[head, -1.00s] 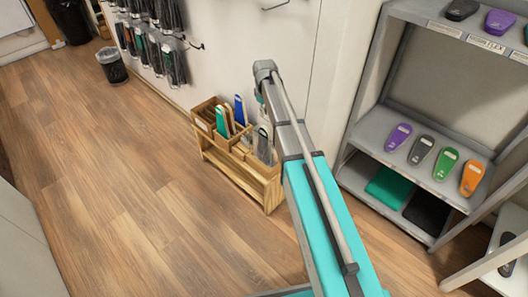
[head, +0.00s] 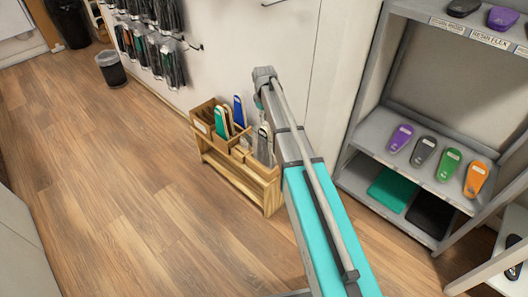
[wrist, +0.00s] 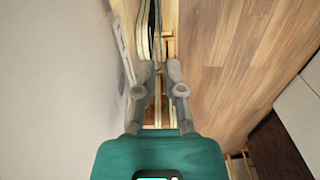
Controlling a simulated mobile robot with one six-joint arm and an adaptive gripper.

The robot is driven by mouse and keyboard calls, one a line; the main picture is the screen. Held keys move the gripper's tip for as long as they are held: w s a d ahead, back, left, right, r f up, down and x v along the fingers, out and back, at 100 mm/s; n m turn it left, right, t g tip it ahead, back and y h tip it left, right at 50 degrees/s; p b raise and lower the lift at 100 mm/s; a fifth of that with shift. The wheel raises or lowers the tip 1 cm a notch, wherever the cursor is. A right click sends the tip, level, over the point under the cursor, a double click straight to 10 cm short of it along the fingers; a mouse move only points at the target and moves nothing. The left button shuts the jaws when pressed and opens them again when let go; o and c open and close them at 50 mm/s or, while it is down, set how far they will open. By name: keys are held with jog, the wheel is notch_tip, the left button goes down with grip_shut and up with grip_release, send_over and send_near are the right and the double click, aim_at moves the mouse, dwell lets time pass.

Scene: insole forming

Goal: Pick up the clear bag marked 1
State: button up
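Clear bags (head: 174,62) with dark and green insoles hang in rows on the back wall in the head view. No number can be read on any of them, so I cannot tell which one is marked 1. My gripper (wrist: 159,72) shows in the wrist view with its two fingers apart and nothing clearly held between them. It points down over a wooden rack, beside a pale wall. In the head view my arm hides the gripper, and the bags are to the left of the arm.
The wooden rack (head: 250,182) holding several insoles stands on the floor against the wall. A grey shelf (head: 376,127) with coloured insoles stands on the right. A dark bin (head: 112,69) stands at the back left. The wooden floor (head: 120,180) at left is clear.

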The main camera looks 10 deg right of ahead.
jog(key=b, duration=0.5)
send_over(265, 138)
jog(key=shift+a+f, duration=0.2)
jog(key=shift+f, duration=2.45)
jog(key=shift+s+d+f+b, duration=0.1)
jog(key=shift+f+b, duration=1.15)
jog(key=shift+f, duration=0.05)
jog(key=shift+d+f+b, duration=0.1)
jog(key=shift+f+b, duration=1.15)
jog(key=shift+f, duration=0.05)
grip_shut()
jog(key=shift+r, duration=0.25)
